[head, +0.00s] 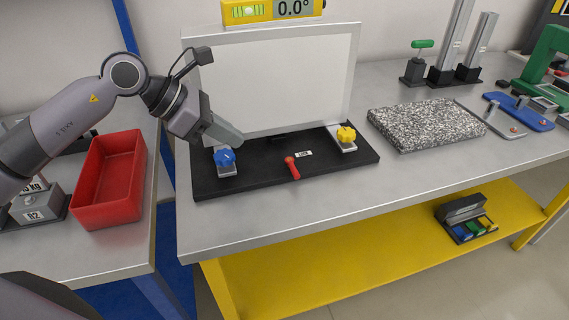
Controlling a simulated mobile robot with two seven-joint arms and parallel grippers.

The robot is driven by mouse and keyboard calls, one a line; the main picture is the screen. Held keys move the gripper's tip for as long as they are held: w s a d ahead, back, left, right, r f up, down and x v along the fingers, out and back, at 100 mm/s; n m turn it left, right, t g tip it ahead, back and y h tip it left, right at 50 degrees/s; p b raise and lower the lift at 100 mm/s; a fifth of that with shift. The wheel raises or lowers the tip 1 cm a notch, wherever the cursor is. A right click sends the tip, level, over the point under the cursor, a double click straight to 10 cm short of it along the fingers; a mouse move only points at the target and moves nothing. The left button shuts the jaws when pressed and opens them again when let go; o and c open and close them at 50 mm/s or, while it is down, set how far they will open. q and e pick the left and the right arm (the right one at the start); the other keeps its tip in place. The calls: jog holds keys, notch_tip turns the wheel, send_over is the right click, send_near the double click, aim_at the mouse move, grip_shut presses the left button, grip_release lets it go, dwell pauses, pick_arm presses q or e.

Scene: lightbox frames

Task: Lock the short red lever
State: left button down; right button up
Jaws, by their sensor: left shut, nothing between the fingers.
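The short red lever (292,168) sits at the front middle of the black base (260,183) of a white panel (275,80). Its handle points toward the front edge of the base. A small white label (303,154) reading "LOCK" lies just right of its upper end. My right gripper is not in view.
A blue knob (225,157) stands left of the lever and a yellow knob (346,134) stands right. A red bin (110,180) is on the left table. A speckled granite slab (426,124) lies to the right. The grey tabletop (300,212) in front of the base is clear.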

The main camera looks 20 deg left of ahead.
pick_arm(q)
jog(key=p, duration=0.2)
send_near(292, 172)
jog(key=x, duration=0.6)
jog(key=shift+w+d+f, duration=0.1)
jog(key=shift+d+f, duration=0.1)
jog(key=shift+d, duration=0.15)
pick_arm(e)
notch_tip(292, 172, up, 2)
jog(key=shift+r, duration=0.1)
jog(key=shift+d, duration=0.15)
